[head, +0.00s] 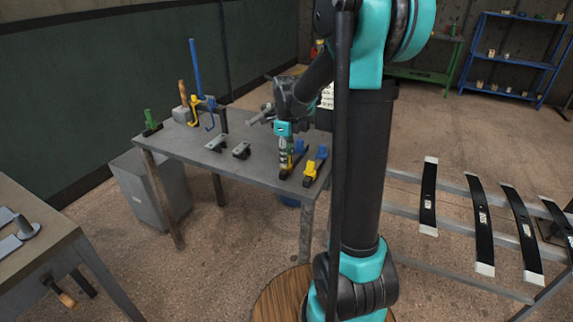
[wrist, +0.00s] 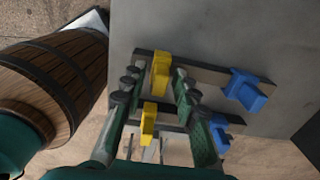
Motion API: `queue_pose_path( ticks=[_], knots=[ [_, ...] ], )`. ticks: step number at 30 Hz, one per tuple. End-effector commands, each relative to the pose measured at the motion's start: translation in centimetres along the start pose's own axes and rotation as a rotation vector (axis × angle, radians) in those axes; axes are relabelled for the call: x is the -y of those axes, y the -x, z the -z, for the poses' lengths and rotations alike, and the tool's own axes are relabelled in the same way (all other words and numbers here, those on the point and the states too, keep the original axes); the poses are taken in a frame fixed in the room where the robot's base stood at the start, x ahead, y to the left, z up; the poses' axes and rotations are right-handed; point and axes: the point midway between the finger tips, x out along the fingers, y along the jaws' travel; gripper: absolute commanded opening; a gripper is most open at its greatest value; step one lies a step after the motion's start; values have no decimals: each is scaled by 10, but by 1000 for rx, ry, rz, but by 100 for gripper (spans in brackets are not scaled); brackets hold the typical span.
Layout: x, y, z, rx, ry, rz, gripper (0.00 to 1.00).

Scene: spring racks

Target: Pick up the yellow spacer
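Two yellow pieces sit on dark bars at the table's right end. I cannot tell which is the yellow spacer. In the wrist view, one yellow piece (wrist: 161,72) is between my fingertips and the other yellow piece (wrist: 149,122) shows lower between the fingers. My gripper (wrist: 155,78) is open, with one finger on each side of them. No grip on either is visible. In the head view, my gripper (head: 286,166) points down over the nearer bars, partly hiding one yellow piece; the other yellow piece (head: 310,169) stands to its right.
Blue pieces (wrist: 246,89) and (wrist: 222,131) sit at the bars' other ends. The grey table (head: 262,172) also holds small grey blocks (head: 241,151), tall blue and yellow clamps (head: 195,85) and a green piece (head: 151,121). A rack of black springs (head: 429,195) stands right.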

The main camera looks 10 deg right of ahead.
Motion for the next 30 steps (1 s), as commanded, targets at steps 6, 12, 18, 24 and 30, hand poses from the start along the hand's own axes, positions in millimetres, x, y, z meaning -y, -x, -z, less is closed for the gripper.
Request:
queue_pose_path(
  ticks=[6, 12, 18, 24, 30],
  knots=[
    [0, 0, 0, 0, 0, 0, 0],
    [0, 0, 0, 0, 0, 0, 0],
    [0, 4, 0, 0, 0, 0, 0],
    [0, 22, 0, 0, 0, 0, 0],
    [0, 69, 0, 0, 0, 0, 0]
  ],
)
